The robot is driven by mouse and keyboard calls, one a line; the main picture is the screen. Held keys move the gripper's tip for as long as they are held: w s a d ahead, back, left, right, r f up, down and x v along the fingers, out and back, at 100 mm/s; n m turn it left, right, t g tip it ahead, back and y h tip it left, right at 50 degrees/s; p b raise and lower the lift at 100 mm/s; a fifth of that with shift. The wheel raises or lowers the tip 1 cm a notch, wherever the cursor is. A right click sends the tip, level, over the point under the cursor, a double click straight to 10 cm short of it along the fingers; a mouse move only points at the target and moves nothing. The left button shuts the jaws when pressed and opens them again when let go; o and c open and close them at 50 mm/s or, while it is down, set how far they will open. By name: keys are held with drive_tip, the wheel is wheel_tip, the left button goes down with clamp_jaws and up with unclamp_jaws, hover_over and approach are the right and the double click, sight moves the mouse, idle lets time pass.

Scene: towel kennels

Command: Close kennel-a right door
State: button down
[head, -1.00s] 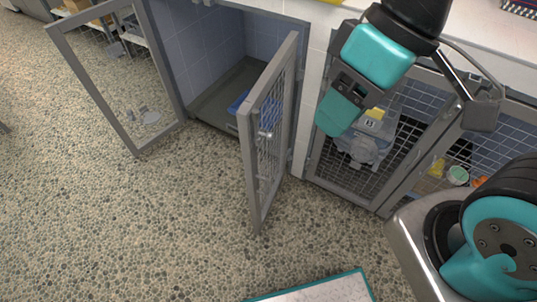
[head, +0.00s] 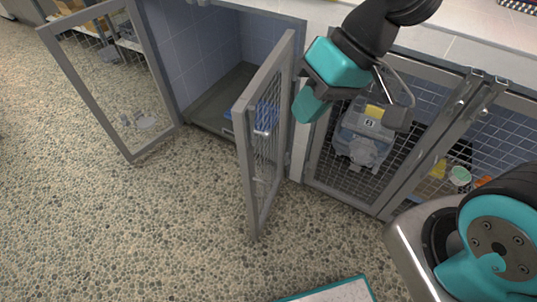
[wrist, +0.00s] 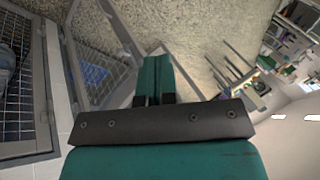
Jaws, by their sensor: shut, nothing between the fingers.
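The open kennel has two mesh doors with grey frames, both swung out. Its right door (head: 265,150) stands out from the front over the pebbled floor; it also shows in the wrist view (wrist: 102,45). Its left door (head: 115,85) is swung wide to the left. My gripper (head: 303,110) is shut and empty, just right of the right door's upper part near the hinge-side post. In the wrist view its teal fingers (wrist: 155,70) are together, with the door to their left. Whether they touch the door I cannot tell.
A blue item (head: 265,115) lies inside the open kennel (head: 205,50). To the right, a neighbouring kennel's mesh door (head: 335,170) is shut, with a grey carrier (head: 362,135) behind it. A teal-edged white board (head: 335,290) lies at the bottom. The floor (head: 130,220) at front left is clear.

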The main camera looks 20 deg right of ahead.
drive_tip(key=w+d+f+m+t+y+b, duration=0.1)
drive_tip(key=w+f+m+b, duration=0.15)
drive_tip(key=f, duration=0.35)
drive_tip(key=w+d+f+m+y+b, duration=0.1)
drive_tip(key=w+f+m+b, duration=0.1)
drive_tip(key=w+f, duration=0.3)
drive_tip(key=m+t+b, duration=0.4)
drive_tip(key=m+b, duration=0.1)
drive_tip(key=m, duration=0.2)
approach(258, 149)
drive_tip(key=x, duration=0.3)
drive_tip(key=f+x, duration=0.1)
drive_tip(key=x, duration=0.1)
drive_tip(key=shift+d+f, duration=0.15)
drive_tip(key=shift+w+a+p, duration=0.3)
drive_tip(key=shift+w+a, duration=0.15)
drive_tip(key=shift+a, duration=0.15)
drive_tip(key=shift+w, duration=0.1)
